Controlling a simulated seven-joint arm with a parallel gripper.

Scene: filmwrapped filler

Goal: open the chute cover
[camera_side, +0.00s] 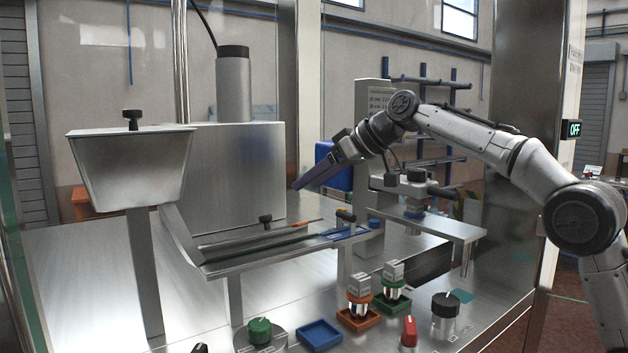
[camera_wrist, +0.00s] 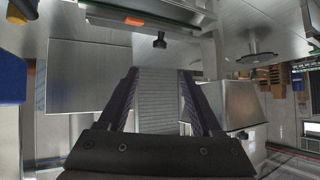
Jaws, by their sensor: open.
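A sloping metal chute (camera_side: 250,250) runs from below the hopper to the right. A black knob (camera_side: 265,219) stands on it in the side view, and a black knob also shows just past my fingertips in the wrist view (camera_wrist: 160,40). I cannot tell the chute cover's outline from the chute. My gripper (camera_side: 297,186) is above the chute, to the right of that knob and higher, pointing down-left. Its jaws are open and empty, and apart from the knob. In the wrist view the two dark fingers (camera_wrist: 160,75) flank a grey ribbed surface.
A metal hopper (camera_side: 128,168) with a black knob on top stands left. Behind the chute are a steel box (camera_side: 235,175) and a cylinder (camera_side: 233,85). In front are a green knob (camera_side: 260,331), a blue tray (camera_side: 319,334) and small coloured holders. A bracket (camera_side: 425,220) stands right.

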